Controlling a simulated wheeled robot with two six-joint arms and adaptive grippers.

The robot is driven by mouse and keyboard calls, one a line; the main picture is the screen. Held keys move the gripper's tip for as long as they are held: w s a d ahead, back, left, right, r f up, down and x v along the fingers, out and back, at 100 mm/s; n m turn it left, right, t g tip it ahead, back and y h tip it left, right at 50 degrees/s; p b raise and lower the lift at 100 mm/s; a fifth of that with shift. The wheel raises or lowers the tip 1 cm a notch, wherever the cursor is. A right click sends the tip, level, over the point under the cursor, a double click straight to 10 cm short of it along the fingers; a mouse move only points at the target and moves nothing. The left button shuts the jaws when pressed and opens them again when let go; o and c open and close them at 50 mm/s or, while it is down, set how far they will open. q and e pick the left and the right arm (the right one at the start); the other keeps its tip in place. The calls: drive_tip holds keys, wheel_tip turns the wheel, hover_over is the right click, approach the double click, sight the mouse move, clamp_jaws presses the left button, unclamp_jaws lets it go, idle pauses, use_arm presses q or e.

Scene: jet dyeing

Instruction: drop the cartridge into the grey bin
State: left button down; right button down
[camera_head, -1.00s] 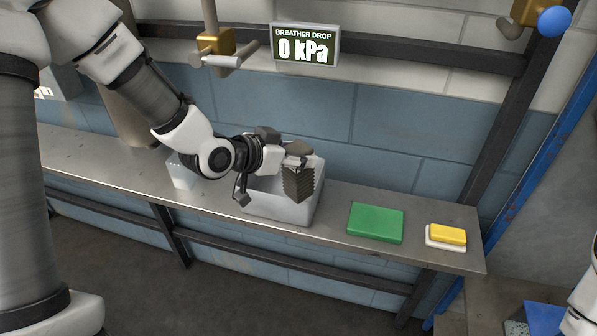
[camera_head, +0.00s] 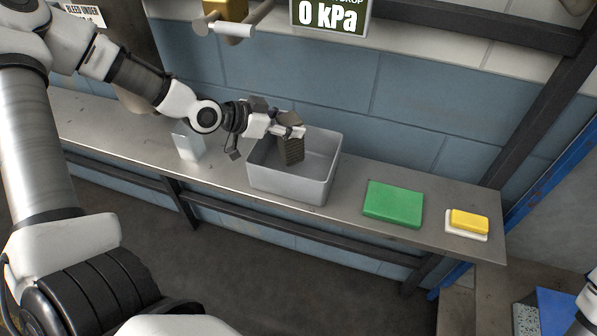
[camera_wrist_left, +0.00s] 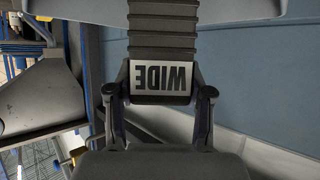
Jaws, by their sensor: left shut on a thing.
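The cartridge (camera_head: 291,148) is a dark grey-brown ribbed block. My left gripper (camera_head: 289,130) is shut on its top end, and the cartridge hangs down over the left part of the grey bin (camera_head: 290,186). The bin is an open rectangular box on the metal bench, and its floor shows bare on the right. In the left wrist view the cartridge (camera_wrist_left: 163,45) shows its ribs and a white label reading "WIDE", upside down, between the two fingers (camera_wrist_left: 160,105). Whether the cartridge's lower end touches the bin is hard to tell. My right gripper is not in view.
A green box (camera_head: 393,204) lies right of the bin on the bench (camera_head: 350,215). Farther right, a yellow block (camera_head: 469,221) sits on a white piece. A white box (camera_head: 188,142) stands left of the bin. A gauge reading 0 kPa (camera_head: 329,15) hangs above.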

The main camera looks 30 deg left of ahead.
use_arm(q)
drive_tip(key=shift+f, duration=0.25)
drive_tip(key=shift+c, duration=1.9)
unclamp_jaws()
drive_tip(key=shift+s+d+r, duration=0.1)
drive_tip(key=shift+s, duration=0.05)
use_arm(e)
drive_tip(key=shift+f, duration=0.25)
use_arm(q)
wheel_tip(320, 180, up, 10)
drive_tip(key=shift+f, duration=0.1)
